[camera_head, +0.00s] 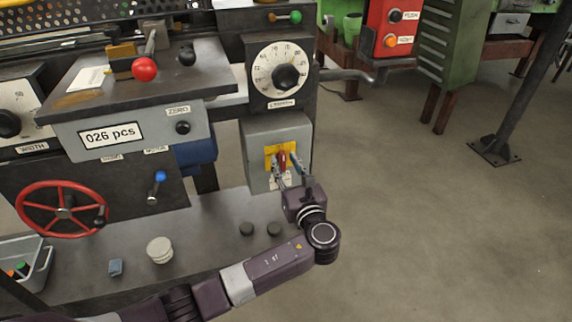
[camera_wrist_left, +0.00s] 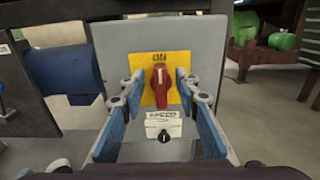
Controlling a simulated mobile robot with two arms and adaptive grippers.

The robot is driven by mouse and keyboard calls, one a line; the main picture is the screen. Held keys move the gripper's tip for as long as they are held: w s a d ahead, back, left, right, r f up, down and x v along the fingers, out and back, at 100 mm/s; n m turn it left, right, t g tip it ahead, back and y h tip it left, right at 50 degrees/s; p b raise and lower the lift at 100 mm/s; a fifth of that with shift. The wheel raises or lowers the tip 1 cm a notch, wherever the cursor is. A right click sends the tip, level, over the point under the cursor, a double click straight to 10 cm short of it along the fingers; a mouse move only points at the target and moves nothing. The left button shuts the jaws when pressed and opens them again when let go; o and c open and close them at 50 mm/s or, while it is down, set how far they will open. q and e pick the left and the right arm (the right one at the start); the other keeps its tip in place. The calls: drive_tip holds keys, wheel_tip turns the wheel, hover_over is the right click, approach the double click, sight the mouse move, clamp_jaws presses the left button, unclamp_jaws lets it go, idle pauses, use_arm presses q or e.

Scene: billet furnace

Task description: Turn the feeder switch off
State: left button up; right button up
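The feeder switch is a red rotary handle (camera_head: 283,159) on a yellow plate, on the front of a grey box (camera_head: 262,137). In the left wrist view the red handle (camera_wrist_left: 161,84) stands roughly upright, its top toward a small label that seems to read ON. My left gripper (camera_head: 284,168) is in front of the box. In the left wrist view its blue-padded fingers (camera_wrist_left: 158,88) are open, one on each side of the handle, with a gap on both sides. Whether the fingertips reach past the handle's face is hard to tell. My right gripper is not in view.
A dial (camera_head: 279,72) sits above the box. A red handwheel (camera_head: 62,209) and a blue-tipped lever (camera_head: 159,177) are to the left. Open floor (camera_head: 440,230) lies right.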

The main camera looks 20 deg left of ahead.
use_arm(q)
drive_tip(key=shift+w+a, duration=0.1)
drive_tip(key=shift+w, duration=0.05)
drive_tip(key=shift+c, duration=0.5)
clamp_jaws()
